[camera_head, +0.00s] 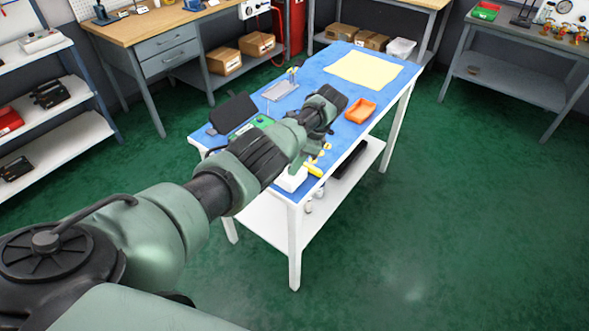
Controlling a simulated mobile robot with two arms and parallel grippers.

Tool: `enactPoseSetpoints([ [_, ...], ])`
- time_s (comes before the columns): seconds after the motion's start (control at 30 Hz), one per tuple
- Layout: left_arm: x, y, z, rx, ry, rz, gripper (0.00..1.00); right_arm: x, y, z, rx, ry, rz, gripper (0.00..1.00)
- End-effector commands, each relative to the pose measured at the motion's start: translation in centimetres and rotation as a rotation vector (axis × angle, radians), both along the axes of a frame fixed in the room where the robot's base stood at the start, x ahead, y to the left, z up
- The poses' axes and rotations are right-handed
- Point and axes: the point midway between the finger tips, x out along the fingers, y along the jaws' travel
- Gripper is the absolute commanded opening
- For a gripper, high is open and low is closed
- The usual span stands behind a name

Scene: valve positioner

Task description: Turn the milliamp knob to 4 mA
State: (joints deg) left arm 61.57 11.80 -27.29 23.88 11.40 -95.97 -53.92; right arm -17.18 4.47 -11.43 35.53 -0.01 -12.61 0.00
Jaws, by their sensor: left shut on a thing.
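My left arm reaches in from the lower left over the blue-topped workbench (345,115). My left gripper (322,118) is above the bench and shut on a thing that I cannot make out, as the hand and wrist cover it. The milliamp knob cannot be picked out; it is hidden or too small. A green device (264,121) lies on the bench left of the hand, partly behind my arm. Below the wrist, a yellow part (314,170) and a white block (291,180) show at the near edge. My right gripper is not in view.
On the bench, an orange tray (359,110) is right of the hand, a grey tray (280,91) and a black pad (234,113) are left of it. A yellow sheet (363,68) covers the far end. Green floor is clear to the right.

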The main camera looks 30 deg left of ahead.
Motion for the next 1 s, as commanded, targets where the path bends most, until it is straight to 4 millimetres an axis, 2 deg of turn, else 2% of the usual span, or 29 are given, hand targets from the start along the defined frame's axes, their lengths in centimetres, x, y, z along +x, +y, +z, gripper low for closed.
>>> enactPoseSetpoints([
  [0.03, 0.03, 0.01, -0.3, -0.001, -0.001, 0.019, 0.0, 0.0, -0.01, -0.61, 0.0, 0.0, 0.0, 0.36],
  [0.2, 0.01, 0.07, -0.15, 0.001, 0.001, 0.062, 0.0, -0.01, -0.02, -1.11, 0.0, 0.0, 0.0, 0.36],
  [0.7, -0.04, 0.09, -0.04, 0.0, 0.002, 0.077, 0.0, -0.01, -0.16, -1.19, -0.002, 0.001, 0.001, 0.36],
  [0.73, -0.03, 0.09, -0.04, 0.0, 0.002, 0.077, 0.31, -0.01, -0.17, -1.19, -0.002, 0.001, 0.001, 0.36],
  [0.77, -0.04, 0.09, -0.04, 0.0, 0.002, 0.077, 0.34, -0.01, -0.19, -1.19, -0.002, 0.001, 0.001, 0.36],
  [1.0, -0.01, 0.08, -0.03, 0.0, 0.001, 0.076, 0.34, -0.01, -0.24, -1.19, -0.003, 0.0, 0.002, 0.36],
])
